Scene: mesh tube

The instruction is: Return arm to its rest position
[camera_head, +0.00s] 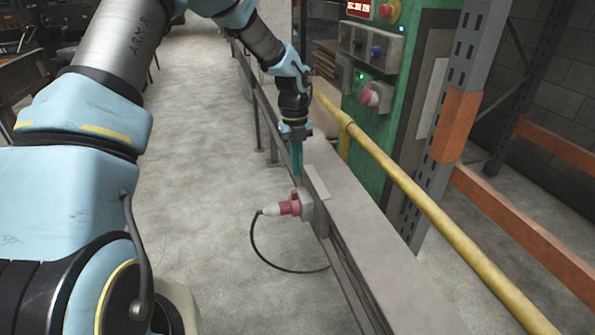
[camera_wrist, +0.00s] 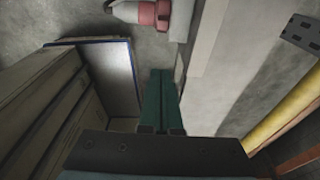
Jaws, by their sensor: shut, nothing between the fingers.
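My light-blue arm (camera_head: 80,110) rises at the left of the head view and reaches across the top to the middle. My gripper (camera_head: 298,174) hangs there with its green fingers pointing down. The fingers are together and empty, beside the left edge of a long grey beam (camera_head: 372,240). A red and white plug (camera_head: 275,209) sits at a grey socket box on the beam's side, just below the fingertips in the picture. In the wrist view my gripper (camera_wrist: 160,74) is also shut, and the plug (camera_wrist: 135,11) shows at the top.
A yellow rail (camera_head: 420,197) runs along the beam's right side. A green control cabinet (camera_head: 405,80) with buttons and a red socket stands behind it. A grey and orange rack post (camera_head: 458,125) is at the right. A black cable (camera_head: 270,262) loops from the plug.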

